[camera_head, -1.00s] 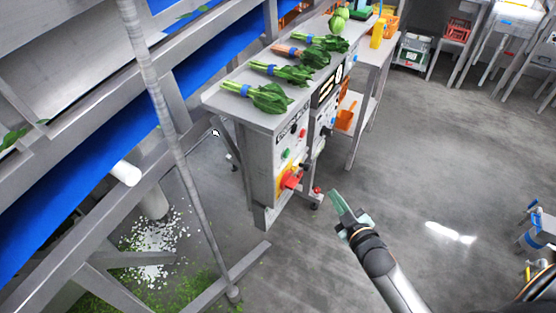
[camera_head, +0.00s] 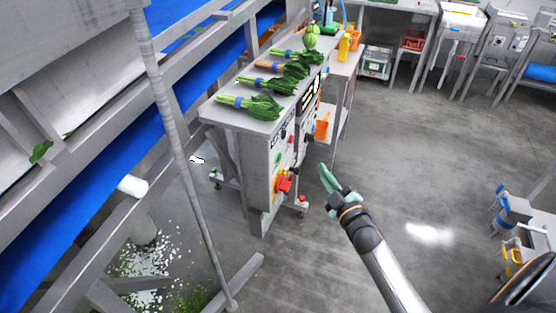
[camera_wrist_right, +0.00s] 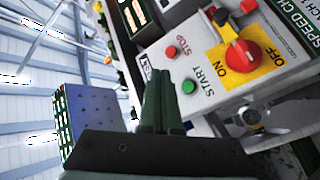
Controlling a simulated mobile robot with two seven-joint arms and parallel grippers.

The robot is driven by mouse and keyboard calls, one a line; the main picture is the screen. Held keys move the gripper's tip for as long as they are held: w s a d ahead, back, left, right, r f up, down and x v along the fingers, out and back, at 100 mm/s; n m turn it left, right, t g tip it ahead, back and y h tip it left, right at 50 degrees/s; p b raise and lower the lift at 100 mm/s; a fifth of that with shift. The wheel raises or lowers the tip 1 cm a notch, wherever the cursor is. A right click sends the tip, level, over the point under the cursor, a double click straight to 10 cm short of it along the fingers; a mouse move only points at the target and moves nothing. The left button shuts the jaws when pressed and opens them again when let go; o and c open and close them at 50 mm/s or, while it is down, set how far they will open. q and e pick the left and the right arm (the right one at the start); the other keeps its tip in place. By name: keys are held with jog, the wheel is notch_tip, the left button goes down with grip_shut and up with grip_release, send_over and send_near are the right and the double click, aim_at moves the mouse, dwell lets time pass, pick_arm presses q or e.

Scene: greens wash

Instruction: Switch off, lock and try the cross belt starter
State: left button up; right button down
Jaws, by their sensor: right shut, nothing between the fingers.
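A grey starter panel (camera_head: 258,185) stands on the near end of the bench. It has a red rotary handle (camera_head: 283,185) on a yellow plate. In the right wrist view the red handle (camera_wrist_right: 243,57) shows between ON and OFF labels; which one it points at I cannot tell. A green START button (camera_wrist_right: 188,87) and a red STOP button (camera_wrist_right: 171,52) sit to its left. My right gripper (camera_head: 321,170) is shut and empty, to the right of the panel and apart from it. Its closed fingers (camera_wrist_right: 162,95) show in the wrist view. My left gripper is out of view. I see no lock.
Leafy bunches (camera_head: 253,105) lie on the bench top. More dark controls (camera_head: 311,100) sit farther along the bench. A blue belt (camera_head: 105,180) in a grey frame and a slanted post (camera_head: 180,150) stand at left. Open floor (camera_head: 430,170) lies to the right.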

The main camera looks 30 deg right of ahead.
aim_at(279, 158)
jog(key=shift+w, duration=0.1)
jog(key=w+a+b, duration=0.2)
jog(key=w+a, duration=0.3)
jog(key=w, duration=0.1)
jog(key=shift+w+a, duration=0.25)
jog(key=shift+a, duration=0.1)
jog(key=shift+w+b, duration=0.1)
jog(key=shift+b, duration=0.2)
dwell(1.9)
jog(key=shift+w+a, duration=0.2)
jog(key=shift+a, duration=0.05)
jog(key=shift+w+a, duration=0.35)
dwell(0.8)
dwell(0.3)
jog(key=shift+s+d, duration=0.6)
jog(key=shift+s, duration=0.05)
